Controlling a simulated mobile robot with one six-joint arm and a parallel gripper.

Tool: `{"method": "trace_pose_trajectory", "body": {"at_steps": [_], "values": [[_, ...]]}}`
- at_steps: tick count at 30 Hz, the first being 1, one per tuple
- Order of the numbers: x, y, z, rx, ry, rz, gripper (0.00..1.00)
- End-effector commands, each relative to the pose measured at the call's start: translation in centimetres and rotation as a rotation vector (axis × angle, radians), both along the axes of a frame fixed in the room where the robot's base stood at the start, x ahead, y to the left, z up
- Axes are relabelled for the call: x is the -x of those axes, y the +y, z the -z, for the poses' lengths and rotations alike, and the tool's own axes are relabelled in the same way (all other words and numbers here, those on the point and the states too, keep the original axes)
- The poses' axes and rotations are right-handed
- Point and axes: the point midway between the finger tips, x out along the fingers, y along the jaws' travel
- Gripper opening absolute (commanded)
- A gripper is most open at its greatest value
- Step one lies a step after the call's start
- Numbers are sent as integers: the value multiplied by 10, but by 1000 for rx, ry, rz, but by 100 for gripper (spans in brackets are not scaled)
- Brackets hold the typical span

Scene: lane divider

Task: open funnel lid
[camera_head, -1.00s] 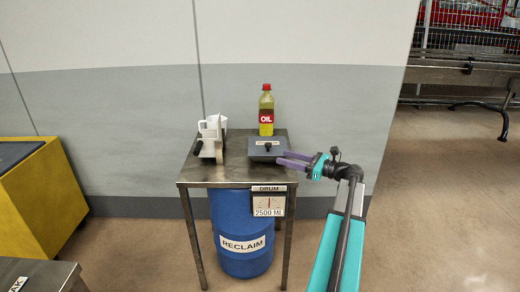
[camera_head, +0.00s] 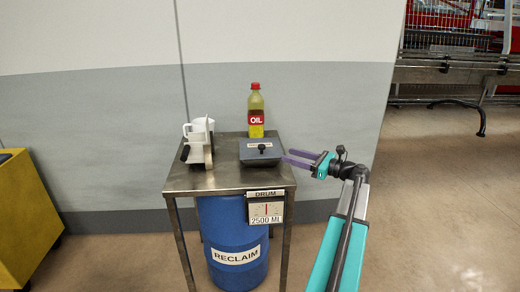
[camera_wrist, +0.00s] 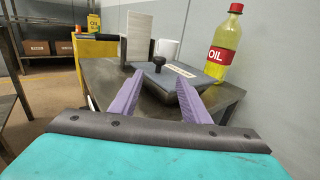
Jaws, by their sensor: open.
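The funnel lid (camera_head: 258,153) is a flat dark grey plate with a label and a black knob (camera_head: 262,148). It lies shut on the metal table (camera_head: 190,185). In the wrist view the knob (camera_wrist: 159,62) stands on the lid (camera_wrist: 177,84), beyond and between my fingers. My gripper (camera_head: 286,157) is open and empty, just right of the lid in the head view. Its two purple fingers (camera_wrist: 157,98) point toward the lid in the wrist view. Whether a fingertip touches the lid I cannot tell.
An oil bottle (camera_head: 256,112) with a red cap stands behind the lid. A white jug (camera_head: 199,128) and an upright plate with a black handle (camera_head: 199,153) stand at the table's left. A blue RECLAIM drum (camera_head: 235,235) is below. A yellow cabinet (camera_head: 25,215) stands far left.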

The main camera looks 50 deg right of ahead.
Motion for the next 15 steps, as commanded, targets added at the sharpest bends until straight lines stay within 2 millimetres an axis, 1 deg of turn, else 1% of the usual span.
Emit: {"method": "trace_pose_trajectory", "body": {"at_steps": [5,8,15], "values": [[-11,4,0,0,0,-3,43],[-21,7,0,0,0,-6,43],[-53,15,0,0,0,-6,43]]}}
